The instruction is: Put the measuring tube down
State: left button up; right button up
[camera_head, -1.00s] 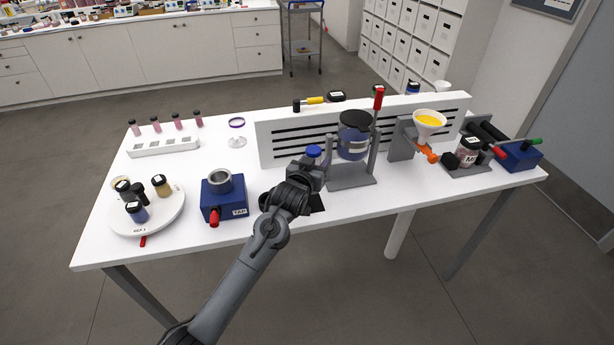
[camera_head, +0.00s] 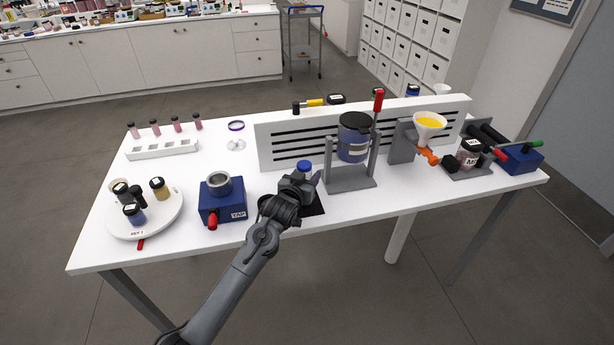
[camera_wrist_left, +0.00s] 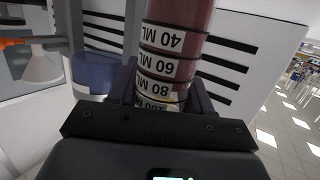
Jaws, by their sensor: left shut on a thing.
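The measuring tube (camera_wrist_left: 175,45) fills the middle of the left wrist view, with reddish contents and labels from 40 ML to 100 ML that read upside down. My left gripper (camera_wrist_left: 160,92) is shut around it near the 80 and 100 ML labels. In the head view my left gripper (camera_head: 304,181) is over the front middle of the table, and a blue top (camera_head: 304,166) shows just above it. The gripper hides most of the tube there. A black mat (camera_head: 314,205) lies by the gripper; whether the tube touches it I cannot tell. My right gripper is not in view.
Behind is a white slotted panel (camera_head: 290,150). A stand with a blue jar (camera_head: 354,142) is close on the right, with a funnel (camera_head: 429,120) beyond. A blue TAP box (camera_head: 224,205) and a round turntable (camera_head: 165,224) with jars are left. Table between box and mat is clear.

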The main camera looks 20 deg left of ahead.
pick_arm(q)
jog(key=shift+f, duration=0.15)
jog(key=o, duration=1.3)
